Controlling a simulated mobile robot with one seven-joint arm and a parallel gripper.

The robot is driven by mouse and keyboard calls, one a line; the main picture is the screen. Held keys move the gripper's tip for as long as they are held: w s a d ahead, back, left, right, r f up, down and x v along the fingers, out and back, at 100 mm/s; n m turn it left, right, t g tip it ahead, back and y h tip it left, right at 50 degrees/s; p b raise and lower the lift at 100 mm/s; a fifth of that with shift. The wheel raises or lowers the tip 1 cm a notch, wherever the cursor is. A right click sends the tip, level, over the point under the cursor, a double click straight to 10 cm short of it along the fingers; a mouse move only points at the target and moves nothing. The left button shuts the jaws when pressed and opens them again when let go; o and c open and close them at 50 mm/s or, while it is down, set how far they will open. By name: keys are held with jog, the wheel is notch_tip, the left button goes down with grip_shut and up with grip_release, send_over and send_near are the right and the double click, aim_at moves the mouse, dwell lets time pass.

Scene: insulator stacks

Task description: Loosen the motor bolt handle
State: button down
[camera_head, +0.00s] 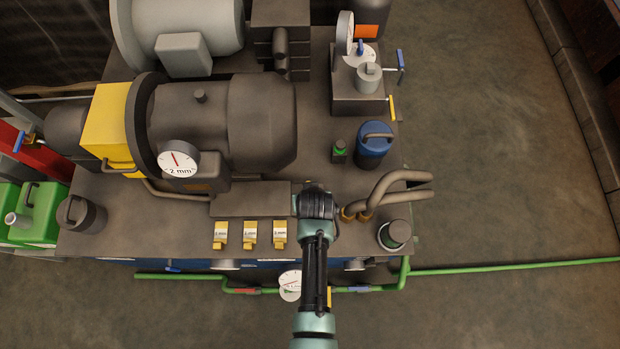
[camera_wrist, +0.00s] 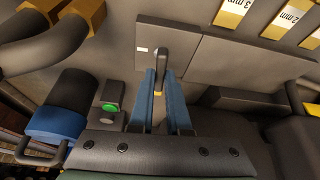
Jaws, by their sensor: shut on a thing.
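In the wrist view a dark grey motor bolt handle (camera_wrist: 161,60) stands out from a grey plate (camera_wrist: 150,30) with a small white label. The blue fingers of my gripper (camera_wrist: 161,75) lie on either side of the handle and are shut on it. A small yellow part (camera_wrist: 158,93) shows between the fingers. In the head view my arm reaches in from the bottom and ends at the plate (camera_head: 250,199) in front of the dark motor (camera_head: 220,120). My wrist hides the handle and the fingertips there.
Yellow-and-white shim tags (camera_head: 250,235) stand left of my arm. A blue canister (camera_head: 375,140) and a dial gauge (camera_head: 178,160) stand farther back. Floor at the right is mostly clear.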

jog(key=c, duration=0.9)
grip_release()
jog(key=p+v, duration=0.3)
jog(key=v, duration=1)
jog(key=shift+w, duration=0.1)
